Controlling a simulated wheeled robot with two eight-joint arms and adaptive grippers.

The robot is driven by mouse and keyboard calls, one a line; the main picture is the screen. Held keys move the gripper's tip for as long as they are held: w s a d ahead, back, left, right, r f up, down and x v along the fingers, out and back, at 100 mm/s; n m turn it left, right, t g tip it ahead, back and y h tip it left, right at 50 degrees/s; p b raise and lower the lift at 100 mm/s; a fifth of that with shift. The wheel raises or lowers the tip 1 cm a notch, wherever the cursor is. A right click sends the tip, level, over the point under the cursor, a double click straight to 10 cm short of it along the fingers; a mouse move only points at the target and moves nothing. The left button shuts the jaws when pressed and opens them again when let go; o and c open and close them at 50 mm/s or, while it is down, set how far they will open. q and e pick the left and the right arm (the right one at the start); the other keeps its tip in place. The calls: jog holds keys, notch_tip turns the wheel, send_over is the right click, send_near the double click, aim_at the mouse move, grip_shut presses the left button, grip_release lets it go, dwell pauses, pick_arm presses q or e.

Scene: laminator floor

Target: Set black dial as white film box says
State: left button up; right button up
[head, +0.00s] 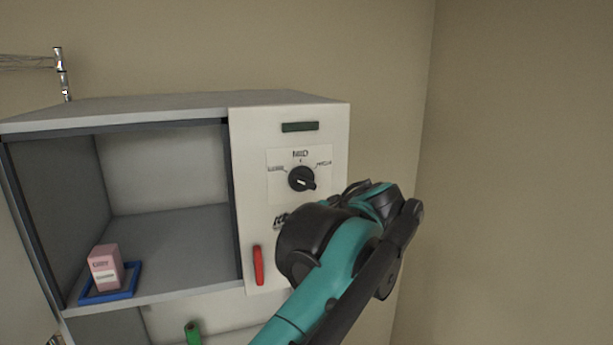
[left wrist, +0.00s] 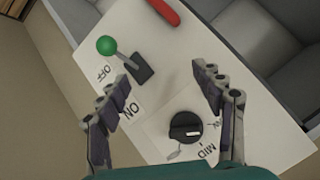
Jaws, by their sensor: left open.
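The black dial (head: 301,179) sits on a white plate on the cabinet's pale front panel. A MID label is above it, with smaller labels left and right. The dial's white mark is too small in the head view to read its setting surely. In the left wrist view the dial (left wrist: 184,128) lies near the right finger. My left gripper (left wrist: 160,85) is open and empty in front of the panel, its fingers apart from the dial. In the head view my arm hides its fingertips. No white box shows; a pink box (head: 104,266) with a whitish label, its print unreadable, stands in a blue tray (head: 110,297).
A red handle (head: 258,265) is on the panel's lower left. A dark green bar (head: 300,127) is above the dial. The open cabinet bay is mostly empty.

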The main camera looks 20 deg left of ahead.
pick_arm(q)
jog(key=n+t+y, duration=0.1)
jog(key=t+y, duration=0.1)
send_near(308, 182)
jog(key=x, duration=0.3)
jog(key=p+x, duration=0.1)
jog(key=x, duration=0.6)
jog(key=shift+w+a+f+p, duration=0.1)
jog(key=shift+w+a+p, duration=0.15)
jog(key=shift+p, duration=0.05)
jog(key=c, duration=1)
